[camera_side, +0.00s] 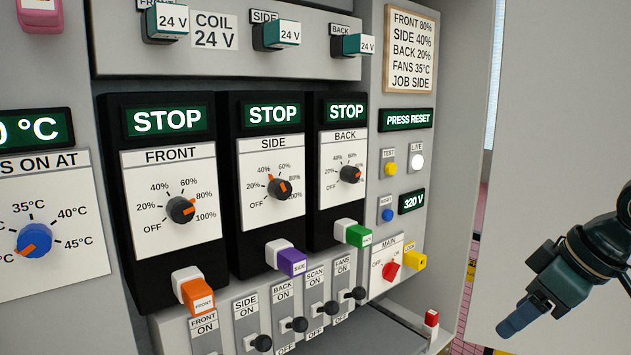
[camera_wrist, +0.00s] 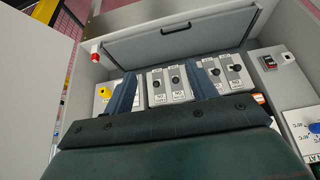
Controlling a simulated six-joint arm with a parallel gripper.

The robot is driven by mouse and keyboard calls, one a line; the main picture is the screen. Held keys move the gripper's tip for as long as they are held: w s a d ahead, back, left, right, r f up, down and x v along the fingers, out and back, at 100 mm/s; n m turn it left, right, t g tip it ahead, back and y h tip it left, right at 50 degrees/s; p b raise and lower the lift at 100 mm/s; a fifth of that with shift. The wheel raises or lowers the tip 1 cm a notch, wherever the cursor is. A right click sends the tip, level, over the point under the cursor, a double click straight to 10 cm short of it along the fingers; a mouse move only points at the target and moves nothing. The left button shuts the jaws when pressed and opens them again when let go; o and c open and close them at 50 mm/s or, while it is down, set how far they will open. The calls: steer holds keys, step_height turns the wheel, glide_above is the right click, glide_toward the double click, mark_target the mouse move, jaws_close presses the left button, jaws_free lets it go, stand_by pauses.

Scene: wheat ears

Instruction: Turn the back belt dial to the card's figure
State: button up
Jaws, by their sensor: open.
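The back dial (camera_side: 350,174) is a black knob under the BACK label. Its orange mark points right, around the 80% to 100% side; the exact figure is hard to read. The card (camera_side: 410,48) at the top right reads front 80%, side 40%, back 20%, fans 35°C, job side. My gripper (camera_side: 510,325) is at the lower right in the side view, well apart from the dial. In the wrist view my gripper (camera_wrist: 164,88) is open and empty, its two fingers spread. The back dial does not show in the wrist view.
The front dial (camera_side: 181,210) and side dial (camera_side: 279,188) sit left of the back dial. Below the back dial a green BACK plug (camera_side: 358,236) sticks out, with several toggle switches lower down. The red main switch (camera_side: 391,271) is at lower right. Displays above the dials read STOP.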

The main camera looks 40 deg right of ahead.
steer(key=w+r+m+t, duration=0.2)
steer(key=w+m+t, duration=0.1)
steer(key=w+m, duration=0.55)
steer(key=m+t, duration=0.9)
steer(key=m, duration=1.2)
glide_toward(355, 175)
steer(key=s, duration=0.4)
steer(key=shift+s+f, duration=0.1)
steer(key=shift+s, duration=0.05)
steer(key=shift+w, duration=6.9)
steer(key=shift+c, duration=0.3)
steer(key=c, duration=0.9)
